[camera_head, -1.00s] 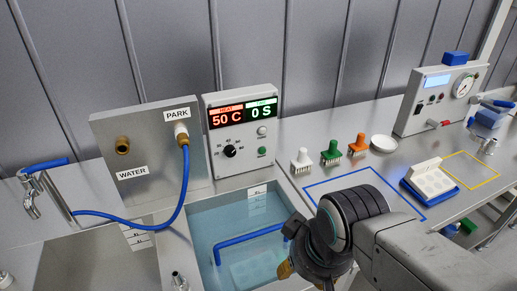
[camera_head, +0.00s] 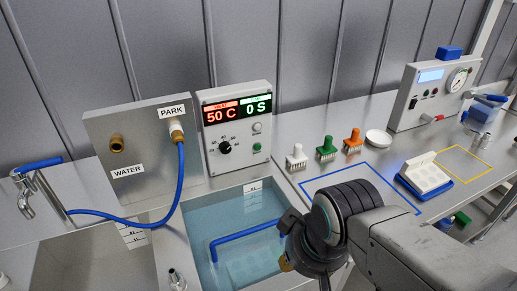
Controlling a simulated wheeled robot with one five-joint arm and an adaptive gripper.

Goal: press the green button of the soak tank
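The soak tank's control box (camera_head: 238,128) stands behind the tank. Its display reads 50 C in red and 0 S in green. The small round green button (camera_head: 257,147) is at the lower right of its front, below a pale button (camera_head: 257,127) and right of a black knob (camera_head: 225,147). The tank (camera_head: 222,218) holds clear bluish water and a blue bar-shaped handle (camera_head: 248,235). My gripper (camera_head: 292,250) is low over the tank's right front side, below and right of the green button, apart from it. Its fingers are mostly hidden, so its opening does not show.
A grey panel (camera_head: 135,135) with a blue hose (camera_head: 179,180) stands left of the box. White, green and orange brush-like tools (camera_head: 326,149) and a white dish (camera_head: 379,138) stand to the right. A blue-outlined area (camera_head: 310,187) of the counter lies behind my arm.

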